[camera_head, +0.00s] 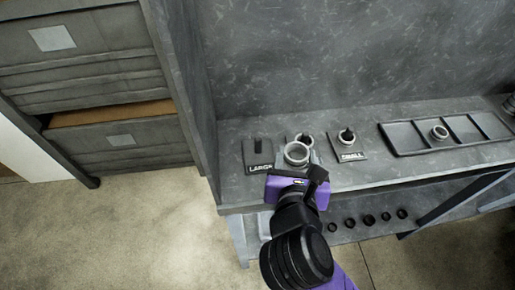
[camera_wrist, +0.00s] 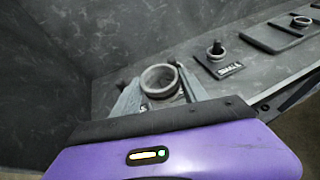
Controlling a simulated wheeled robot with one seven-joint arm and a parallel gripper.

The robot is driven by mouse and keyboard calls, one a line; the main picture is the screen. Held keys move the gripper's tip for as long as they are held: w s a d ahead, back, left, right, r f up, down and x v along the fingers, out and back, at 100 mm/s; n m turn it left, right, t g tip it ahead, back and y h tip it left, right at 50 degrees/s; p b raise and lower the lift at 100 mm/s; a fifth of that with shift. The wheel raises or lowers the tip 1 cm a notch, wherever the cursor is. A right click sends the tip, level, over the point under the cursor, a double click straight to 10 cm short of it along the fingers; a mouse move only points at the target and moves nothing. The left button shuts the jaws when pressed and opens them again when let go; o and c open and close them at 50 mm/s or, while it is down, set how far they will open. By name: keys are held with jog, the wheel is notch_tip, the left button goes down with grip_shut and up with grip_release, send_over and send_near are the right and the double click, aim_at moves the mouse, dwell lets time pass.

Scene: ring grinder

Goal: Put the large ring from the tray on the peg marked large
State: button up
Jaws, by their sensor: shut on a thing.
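A grey ring (camera_head: 297,154), wider than the other rings in view, is between the fingers of my gripper (camera_wrist: 159,79); it also shows in the wrist view (camera_wrist: 160,93). My gripper is shut on it, above the bench. In the head view the held ring appears in front of the middle peg stand, right of the LARGE stand (camera_head: 252,157). The dark peg marked LARGE (camera_head: 258,145) stands bare. The tray (camera_head: 402,140) on the right has several compartments, with one smaller ring (camera_head: 439,132) in it.
A wall rises behind the bench, and a grey partition (camera_head: 190,90) stands left of the LARGE stand.

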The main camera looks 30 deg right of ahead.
jog(key=p, duration=0.2)
send_over(257, 148)
jog(key=shift+s+f, duration=0.25)
jog(key=shift+f, duration=0.25)
jog(key=shift+s+f, duration=0.2)
jog(key=shift+f, duration=0.3)
notch_tip(257, 148, down, 4)
jog(key=shift+f, duration=0.15)
jog(key=shift+w+a+f+p, duration=0.1)
jog(key=shift+w+f+p, duration=0.1)
jog(key=shift+f+p, duration=0.1)
jog(key=o, duration=1.6)
jog(key=shift+f, duration=0.15)
jog(key=shift+c, duration=0.2)
